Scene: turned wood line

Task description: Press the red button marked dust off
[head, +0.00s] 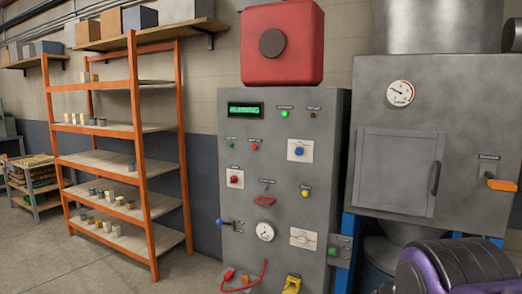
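A grey control panel (277,215) stands in the middle of the head view. A small red button (255,146) sits in its upper part, just right of a green button (239,144). A second red button (235,180) sits on a pale square plate lower left. The small labels over these buttons are too small to read, so I cannot tell which is marked dust off. The green display (244,109) seems to read RUNNING, and a green lamp (284,114) is lit beside it. My gripper is not in view.
Left of the panel is an orange shelf rack (138,155) with small parts. Right is a grey cabinet (396,172) with a gauge and orange handle. A red box (282,45) tops the panel. A rounded purple-and-black body, seemingly my arm, fills the lower right. The panel's buttons are unobstructed.

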